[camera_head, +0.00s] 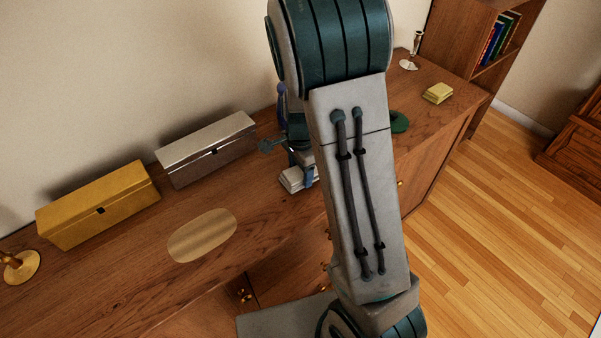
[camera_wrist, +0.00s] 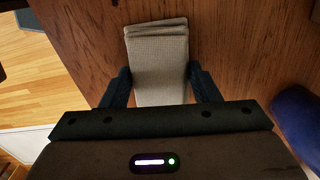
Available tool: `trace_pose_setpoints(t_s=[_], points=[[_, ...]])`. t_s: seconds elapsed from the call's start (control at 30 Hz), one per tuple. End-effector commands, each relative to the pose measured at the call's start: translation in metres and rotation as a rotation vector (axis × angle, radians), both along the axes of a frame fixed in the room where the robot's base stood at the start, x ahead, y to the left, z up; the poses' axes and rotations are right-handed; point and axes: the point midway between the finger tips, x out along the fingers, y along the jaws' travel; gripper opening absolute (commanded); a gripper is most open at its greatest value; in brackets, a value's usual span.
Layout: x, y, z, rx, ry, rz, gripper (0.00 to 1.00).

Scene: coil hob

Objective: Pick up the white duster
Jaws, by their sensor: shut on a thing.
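The white duster (camera_head: 293,180) is a folded pale cloth on the wooden cabinet top, near its front edge and partly behind my arm in the head view. In the wrist view the duster (camera_wrist: 158,62) looks light grey-beige and woven, with its folded layers showing at the far end. My gripper (camera_wrist: 160,86) is shut on the duster, one dark finger against each side. In the head view my gripper (camera_head: 307,174) is mostly hidden by my arm. I cannot tell whether the duster is touching the cabinet top or slightly above it.
A silver box (camera_head: 207,148), a gold box (camera_head: 98,205) and an oval wooden board (camera_head: 202,235) lie to the left on the cabinet top (camera_head: 150,268). A yellow folded cloth (camera_head: 438,93) and a candlestick (camera_head: 412,52) are at the right. A blue object (camera_wrist: 298,115) stands close to my gripper.

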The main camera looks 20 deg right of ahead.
Motion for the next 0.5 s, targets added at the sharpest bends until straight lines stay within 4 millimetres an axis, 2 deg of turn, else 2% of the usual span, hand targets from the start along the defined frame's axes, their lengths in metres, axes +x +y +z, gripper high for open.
trace_pose_setpoints(t_s=[0.27, 0.43, 0.5], points=[[0.001, 0.001, 0.013, 0.001, -0.003, 0.001, 0.33], [0.001, 0.0, 0.042, 0.002, -0.007, 0.001, 0.33], [0.009, -0.013, 0.048, -0.001, -0.003, -0.006, 0.33]])
